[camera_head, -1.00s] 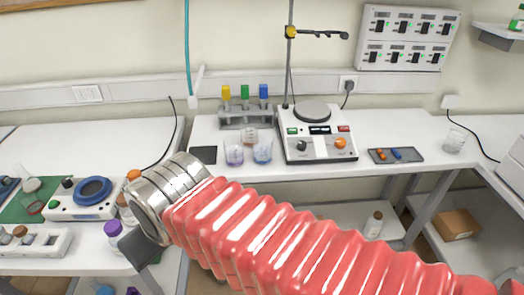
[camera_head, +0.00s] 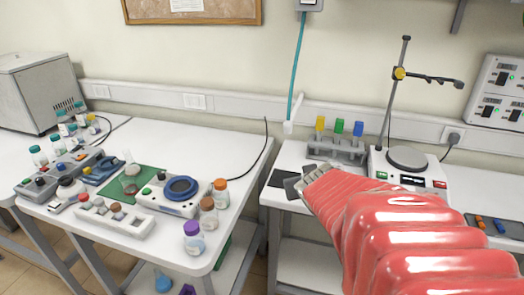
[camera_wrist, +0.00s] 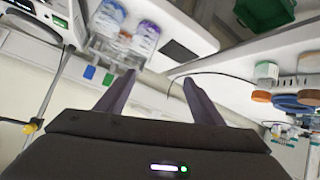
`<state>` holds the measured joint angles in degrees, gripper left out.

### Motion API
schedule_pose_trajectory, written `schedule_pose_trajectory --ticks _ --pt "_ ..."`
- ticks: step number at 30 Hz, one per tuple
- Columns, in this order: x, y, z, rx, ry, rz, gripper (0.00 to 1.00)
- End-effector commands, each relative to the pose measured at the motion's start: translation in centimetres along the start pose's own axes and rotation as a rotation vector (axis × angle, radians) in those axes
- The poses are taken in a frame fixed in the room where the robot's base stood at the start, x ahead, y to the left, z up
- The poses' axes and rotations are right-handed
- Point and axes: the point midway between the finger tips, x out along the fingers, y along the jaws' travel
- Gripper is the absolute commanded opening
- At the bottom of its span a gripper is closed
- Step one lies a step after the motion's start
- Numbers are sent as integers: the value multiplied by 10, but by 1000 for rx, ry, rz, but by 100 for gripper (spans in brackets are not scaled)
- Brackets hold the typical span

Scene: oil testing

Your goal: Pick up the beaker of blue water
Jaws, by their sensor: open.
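The beaker of blue water (camera_wrist: 108,18) shows at the upper left of the wrist view, beside a beaker of purple liquid (camera_wrist: 144,38). My gripper (camera_wrist: 159,77) is open and empty, its two dark fingers apart.
A rack with yellow, green and blue caps (camera_head: 338,148) stands behind my arm. A hotplate stirrer (camera_head: 398,168) with a clamp stand is to its right. A black pad (camera_head: 282,179) lies at the bench's left. The left bench holds several bottles and a blue-ringed device (camera_head: 180,190).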

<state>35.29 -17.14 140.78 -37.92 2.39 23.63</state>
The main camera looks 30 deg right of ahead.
Motion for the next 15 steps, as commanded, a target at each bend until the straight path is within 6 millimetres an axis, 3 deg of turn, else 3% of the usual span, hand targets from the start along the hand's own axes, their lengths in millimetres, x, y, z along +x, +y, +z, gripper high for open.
schedule_pose_trajectory --ticks 3,15 --pt "23 34 5 17 37 29 61" --pt "70 115 44 97 161 -15 61"
